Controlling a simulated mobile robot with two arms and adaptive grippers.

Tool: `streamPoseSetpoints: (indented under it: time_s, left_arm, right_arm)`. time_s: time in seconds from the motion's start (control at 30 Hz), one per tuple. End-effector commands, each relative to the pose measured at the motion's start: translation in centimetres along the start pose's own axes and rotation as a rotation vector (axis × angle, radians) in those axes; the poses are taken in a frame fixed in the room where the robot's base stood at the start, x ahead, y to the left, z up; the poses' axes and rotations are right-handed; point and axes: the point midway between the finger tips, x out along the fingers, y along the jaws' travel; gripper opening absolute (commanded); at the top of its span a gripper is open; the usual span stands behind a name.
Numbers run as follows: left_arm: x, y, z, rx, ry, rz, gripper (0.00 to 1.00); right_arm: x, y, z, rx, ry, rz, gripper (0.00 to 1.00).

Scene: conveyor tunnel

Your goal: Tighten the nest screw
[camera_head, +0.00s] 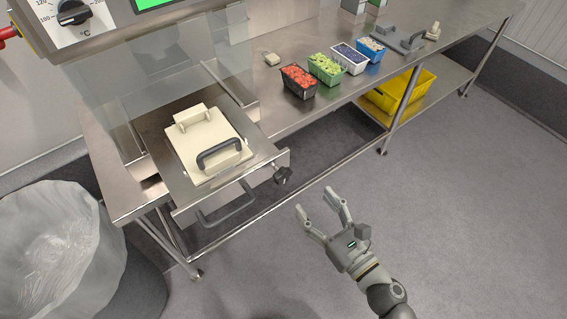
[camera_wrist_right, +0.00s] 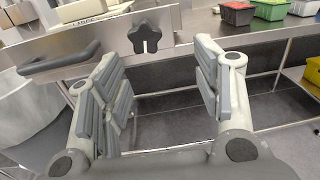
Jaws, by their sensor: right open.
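The nest screw is a dark star-shaped knob (camera_head: 283,175) on the front right corner of the metal drawer-like nest (camera_head: 180,204). In the right wrist view the knob (camera_wrist_right: 152,32) shows just beyond and between the fingers, on the steel front plate (camera_wrist_right: 85,42). My right gripper (camera_head: 319,201) is open and empty in front of the knob, a short way to its lower right and apart from it. Its two fingers also show spread in the right wrist view (camera_wrist_right: 160,95). A cream block with a dark handle (camera_head: 208,145) sits on the nest. My left gripper is not in view.
A black pull handle (camera_head: 228,207) sticks out of the nest front, left of the knob. Punnets of red (camera_head: 298,81) and green fruit (camera_head: 326,69) and others stand on the steel table. A lined bin (camera_head: 60,245) is at left, a yellow crate (camera_head: 400,92) on the lower shelf. The floor at right is clear.

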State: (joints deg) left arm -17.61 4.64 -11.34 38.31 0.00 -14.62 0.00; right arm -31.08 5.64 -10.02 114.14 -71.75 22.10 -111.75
Motion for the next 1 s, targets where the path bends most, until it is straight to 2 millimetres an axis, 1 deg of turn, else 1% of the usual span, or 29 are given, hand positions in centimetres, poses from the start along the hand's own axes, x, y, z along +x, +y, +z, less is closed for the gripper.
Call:
streamPoseSetpoints:
  time_s: [0.03,0.1,0.27,0.37,0.7,0.83,1.0]
  left_arm:
    - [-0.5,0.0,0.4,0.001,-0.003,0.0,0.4]
    - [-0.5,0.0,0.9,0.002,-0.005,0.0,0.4]
    - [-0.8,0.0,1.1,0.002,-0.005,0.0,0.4]
    - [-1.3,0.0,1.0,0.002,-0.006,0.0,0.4]
    - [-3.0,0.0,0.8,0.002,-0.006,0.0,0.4]
    - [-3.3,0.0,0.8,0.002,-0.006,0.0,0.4]
    - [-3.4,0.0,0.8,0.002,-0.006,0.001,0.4]
  right_arm:
    - [0.0,0.6,0.6,-0.048,-0.001,0.028,0.59]
    - [0.0,1.2,0.7,-0.093,-0.003,0.053,0.59]
    - [0.9,1.5,0.8,-0.115,-0.007,0.065,0.59]
    - [2.3,1.5,0.9,-0.113,-0.008,0.063,0.59]
    - [8.2,1.9,0.9,-0.109,-0.008,0.063,0.59]
    - [9.7,2.0,0.8,-0.109,-0.007,0.062,0.59]
    - [10.6,2.1,0.7,-0.109,-0.006,0.063,0.59]
